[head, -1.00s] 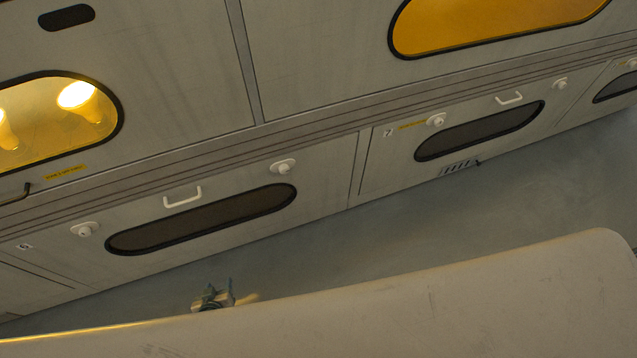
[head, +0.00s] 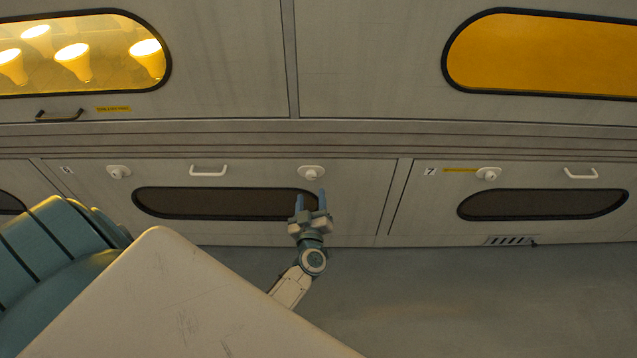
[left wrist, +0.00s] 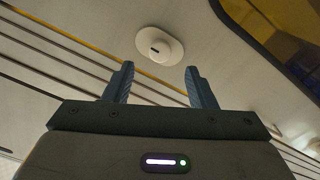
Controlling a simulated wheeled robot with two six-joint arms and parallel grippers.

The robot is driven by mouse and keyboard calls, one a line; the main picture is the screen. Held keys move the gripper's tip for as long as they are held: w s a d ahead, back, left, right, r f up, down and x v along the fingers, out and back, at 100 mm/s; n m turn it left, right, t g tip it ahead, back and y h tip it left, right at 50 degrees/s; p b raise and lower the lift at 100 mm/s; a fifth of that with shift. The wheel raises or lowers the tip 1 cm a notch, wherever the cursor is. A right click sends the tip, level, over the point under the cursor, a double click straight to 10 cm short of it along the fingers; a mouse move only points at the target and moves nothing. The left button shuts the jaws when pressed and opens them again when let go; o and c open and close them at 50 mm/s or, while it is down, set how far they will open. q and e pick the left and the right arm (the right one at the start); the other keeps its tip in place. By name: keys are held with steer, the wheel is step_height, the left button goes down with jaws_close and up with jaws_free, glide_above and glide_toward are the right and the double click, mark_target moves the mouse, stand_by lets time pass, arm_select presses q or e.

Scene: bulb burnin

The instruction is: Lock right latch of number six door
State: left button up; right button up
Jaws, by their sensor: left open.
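The number six door has a small 6 label (head: 67,170), a dark oval window (head: 222,204), a white handle (head: 208,171) and a left latch (head: 118,172). Its right latch (head: 311,173) is a white round knob on an oval plate. My left gripper (head: 311,200) is open and empty, its blue fingers pointing up just below the right latch. In the left wrist view, a round white latch (left wrist: 160,46) with a dark slot shows beyond the open fingers, apart from them; I cannot confirm which latch it is. My right gripper is out of view.
Door seven (head: 429,171), with its own latch (head: 488,174) and handle, is to the right. Above are a lit window with several bulbs (head: 75,62) and an amber window (head: 545,55). Grey floor (head: 450,300) lies clear below right.

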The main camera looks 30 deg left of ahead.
mark_target(312, 178)
arm_select(q)
steer(key=x, duration=0.7)
steer(key=shift+w+b, duration=0.15)
steer(key=shift+b, duration=0.2)
jaws_close()
